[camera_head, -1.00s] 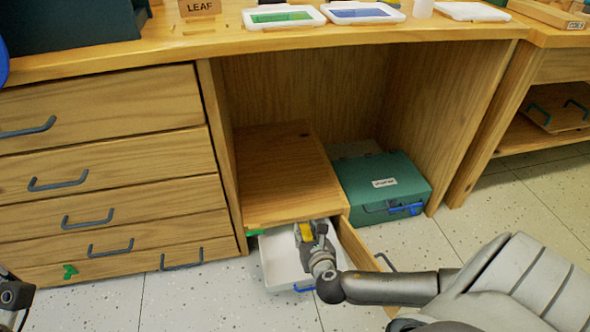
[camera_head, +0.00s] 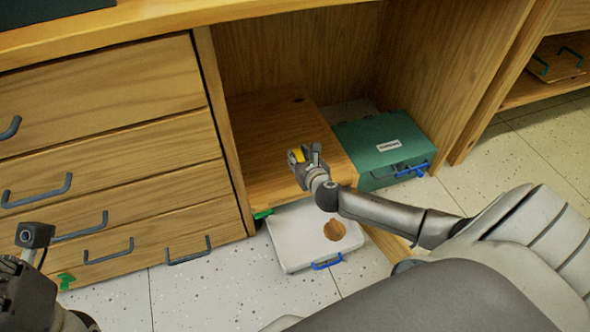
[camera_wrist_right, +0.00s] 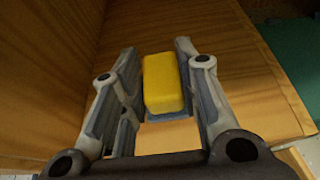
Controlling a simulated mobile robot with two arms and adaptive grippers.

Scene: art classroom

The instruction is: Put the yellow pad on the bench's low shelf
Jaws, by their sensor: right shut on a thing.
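The yellow pad (camera_head: 299,156) is between the fingers of my right gripper (camera_head: 304,154), which is shut on it. In the right wrist view the yellow pad (camera_wrist_right: 163,84) sits between the two fingers (camera_wrist_right: 160,90), with a grey-blue underside. The low shelf (camera_head: 262,125) is a bare wooden board in the bench's open bay. My right gripper and the pad are over its front right part; whether the pad touches the board, I cannot tell. The board fills much of the wrist view (camera_wrist_right: 225,62). My left gripper (camera_head: 25,275) is partly in view at the lower left.
A teal case (camera_head: 375,150) with a blue handle stands right of the shelf. Below the shelf's front, a white drawer or tray (camera_head: 300,255) sticks out, with a brown round patch on it. Drawers (camera_head: 110,150) with dark handles stand left. The shelf's back is clear.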

